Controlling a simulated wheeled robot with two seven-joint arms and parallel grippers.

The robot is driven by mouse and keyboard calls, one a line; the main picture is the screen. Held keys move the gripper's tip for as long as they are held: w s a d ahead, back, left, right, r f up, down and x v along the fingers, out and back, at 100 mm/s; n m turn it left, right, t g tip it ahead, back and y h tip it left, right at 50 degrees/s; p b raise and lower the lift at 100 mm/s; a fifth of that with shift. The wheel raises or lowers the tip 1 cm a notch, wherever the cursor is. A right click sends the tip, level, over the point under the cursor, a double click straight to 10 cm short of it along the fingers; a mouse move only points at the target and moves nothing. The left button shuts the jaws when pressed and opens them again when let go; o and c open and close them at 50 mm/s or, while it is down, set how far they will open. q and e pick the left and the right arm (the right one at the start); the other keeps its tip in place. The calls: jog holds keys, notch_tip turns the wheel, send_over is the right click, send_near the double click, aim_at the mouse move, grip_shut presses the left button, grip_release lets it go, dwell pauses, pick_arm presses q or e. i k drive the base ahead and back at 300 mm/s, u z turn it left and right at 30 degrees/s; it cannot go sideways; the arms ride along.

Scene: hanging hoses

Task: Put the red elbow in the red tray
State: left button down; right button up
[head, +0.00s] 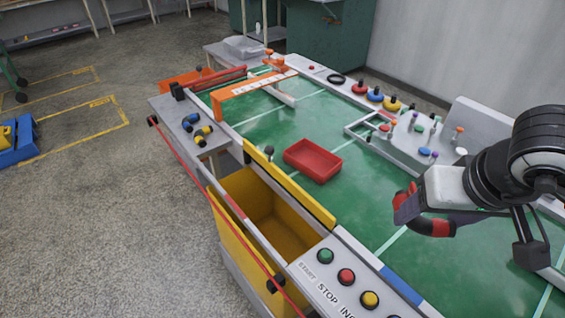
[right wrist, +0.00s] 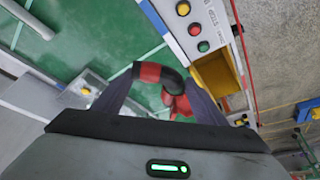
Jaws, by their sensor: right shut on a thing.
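The red elbow (head: 440,228) is a bent hose piece with red and black parts. My right gripper (head: 411,208) is shut on it and holds it above the green table, at the right of the head view. In the right wrist view the elbow (right wrist: 150,72) shows between the fingers, its black bend outward and a red end nearer the palm. The red tray (head: 312,161) lies on the green table, left of and beyond the gripper. It looks empty. My left gripper is not in view.
A yellow bin (head: 238,200) hangs at the table's near left edge, beside a panel of coloured buttons (head: 346,276). An orange bridge (head: 252,85) stands behind the tray. A grey fixture with coloured pegs (head: 415,133) stands at the right. Green surface between gripper and tray is clear.

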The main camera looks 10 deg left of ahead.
aim_at(311, 165)
jog(key=u, duration=1.9)
jog(key=i, duration=2.3)
jog(key=z, duration=2.95)
jog(key=i, duration=0.5)
